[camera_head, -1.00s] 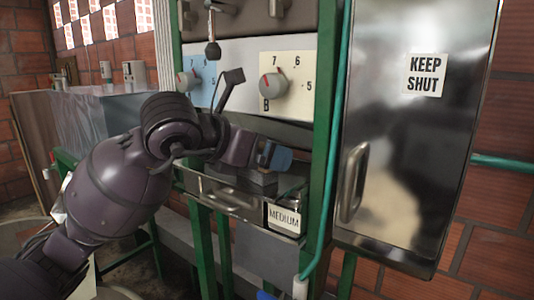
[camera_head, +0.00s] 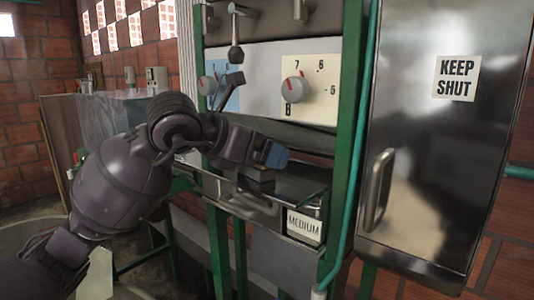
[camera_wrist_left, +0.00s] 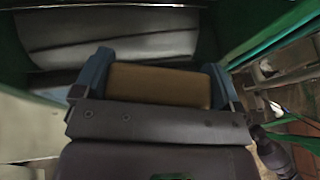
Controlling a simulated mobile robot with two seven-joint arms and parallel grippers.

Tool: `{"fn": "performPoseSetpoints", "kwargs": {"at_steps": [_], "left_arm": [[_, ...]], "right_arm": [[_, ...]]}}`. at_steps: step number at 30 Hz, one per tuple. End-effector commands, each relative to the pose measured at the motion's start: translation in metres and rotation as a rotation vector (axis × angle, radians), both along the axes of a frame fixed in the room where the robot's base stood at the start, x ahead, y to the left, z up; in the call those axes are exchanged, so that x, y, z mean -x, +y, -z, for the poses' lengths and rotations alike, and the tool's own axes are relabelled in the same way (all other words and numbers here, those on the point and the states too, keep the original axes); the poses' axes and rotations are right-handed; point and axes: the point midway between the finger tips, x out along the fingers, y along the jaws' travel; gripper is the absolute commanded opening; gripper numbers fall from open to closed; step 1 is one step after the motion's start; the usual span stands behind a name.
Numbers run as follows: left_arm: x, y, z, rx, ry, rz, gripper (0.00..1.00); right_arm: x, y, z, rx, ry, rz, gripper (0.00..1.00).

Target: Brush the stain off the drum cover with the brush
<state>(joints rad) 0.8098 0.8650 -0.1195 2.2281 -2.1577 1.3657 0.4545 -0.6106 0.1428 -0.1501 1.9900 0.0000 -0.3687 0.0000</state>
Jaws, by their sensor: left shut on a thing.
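My left gripper (camera_head: 264,160) is in front of the machine, just above the front of its open bay. It is shut on the brush (camera_wrist_left: 160,86). In the left wrist view the brush's tan block sits between the two blue fingers; its underside is hidden. In the head view a dark block (camera_head: 257,181) shows under the fingers, probably the brush. A grey curved metal cover (camera_wrist_left: 110,38), likely the drum cover, lies beyond the brush in the left wrist view. I cannot make out a stain on it, nor whether the brush touches it. My right gripper is not in view.
A dial panel (camera_head: 312,88) is above the bay, with a hanging lever (camera_head: 235,54). A drawer front labelled MEDIUM (camera_head: 303,226) is below. A steel cabinet marked KEEP SHUT (camera_head: 455,78) stands at right, its handle (camera_head: 376,190) sticking out. Green posts (camera_head: 349,130) frame the bay.

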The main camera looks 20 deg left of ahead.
Motion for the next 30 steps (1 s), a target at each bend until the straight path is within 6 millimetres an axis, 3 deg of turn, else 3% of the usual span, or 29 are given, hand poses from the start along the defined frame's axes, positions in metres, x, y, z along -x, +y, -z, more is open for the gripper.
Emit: {"fn": "performPoseSetpoints", "kwargs": {"at_steps": [22,30], "left_arm": [[-0.011,0.033,0.003,0.001,0.0,0.0,0.71],[-0.009,0.028,0.001,0.0,-0.001,0.002,0.71]], "right_arm": [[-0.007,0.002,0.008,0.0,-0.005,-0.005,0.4],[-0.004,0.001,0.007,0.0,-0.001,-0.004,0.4]]}}
